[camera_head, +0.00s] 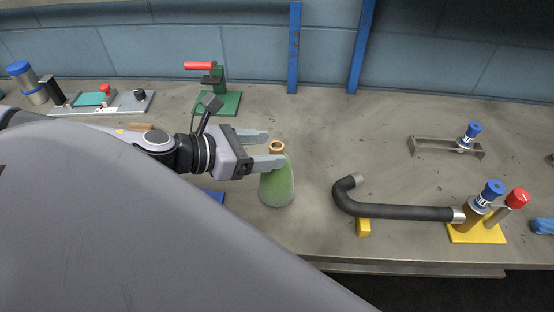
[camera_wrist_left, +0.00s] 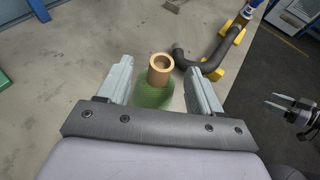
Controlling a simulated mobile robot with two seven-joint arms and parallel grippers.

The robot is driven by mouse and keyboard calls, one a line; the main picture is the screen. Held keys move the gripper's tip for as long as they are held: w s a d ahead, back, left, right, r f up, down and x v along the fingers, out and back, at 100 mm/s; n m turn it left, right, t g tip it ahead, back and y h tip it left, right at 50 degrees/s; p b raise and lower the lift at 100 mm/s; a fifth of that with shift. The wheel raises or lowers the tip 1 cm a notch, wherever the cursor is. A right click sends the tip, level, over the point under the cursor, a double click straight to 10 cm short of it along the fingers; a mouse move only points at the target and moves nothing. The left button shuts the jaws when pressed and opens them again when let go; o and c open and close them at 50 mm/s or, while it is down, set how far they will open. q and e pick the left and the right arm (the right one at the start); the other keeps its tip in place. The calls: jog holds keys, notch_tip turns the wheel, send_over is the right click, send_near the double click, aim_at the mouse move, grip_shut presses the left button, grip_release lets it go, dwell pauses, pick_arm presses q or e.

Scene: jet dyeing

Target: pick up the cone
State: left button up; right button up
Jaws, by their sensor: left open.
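The cone (camera_head: 277,184) is a green yarn cone with a tan tube top, standing upright on the grey bench. In the left wrist view its green body (camera_wrist_left: 153,95) and tan tube end (camera_wrist_left: 160,66) show between my two fingers. My left gripper (camera_head: 277,148) is open at the cone's top, one finger on the far side and one on the near side. In the left wrist view there is a gap between each finger and the tube. My right gripper (camera_wrist_left: 272,100) shows at the right edge of the left wrist view, its fingers apart and empty, away from the cone.
A black bent hose (camera_head: 400,212) with yellow supports lies right of the cone, joined to a blue-and-red valve stand (camera_head: 476,232). A green stand with a red handle (camera_head: 218,90) is behind my gripper. A blue item (camera_head: 213,195) is partly hidden left of the cone.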

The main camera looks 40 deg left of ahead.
aim_at(281, 149)
pick_arm(q)
jog(key=shift+w+d+f, duration=0.1)
jog(key=shift+w+f, duration=0.05)
jog(key=shift+w, duration=0.05)
jog(key=shift+w+d+f+b, duration=0.35)
jog(key=shift+w+b, duration=0.2)
jog(key=shift+b, duration=0.65)
jog(key=shift+w+d+f, duration=0.3)
jog(key=shift+w, duration=0.25)
jog(key=shift+w+d+f, duration=0.15)
jog(key=shift+w+f, duration=0.05)
jog(key=shift+w, duration=0.3)
jog(key=shift+w+d+f, duration=0.25)
jog(key=shift+w, duration=0.15)
jog(key=shift+s+f, duration=0.1)
grip_shut()
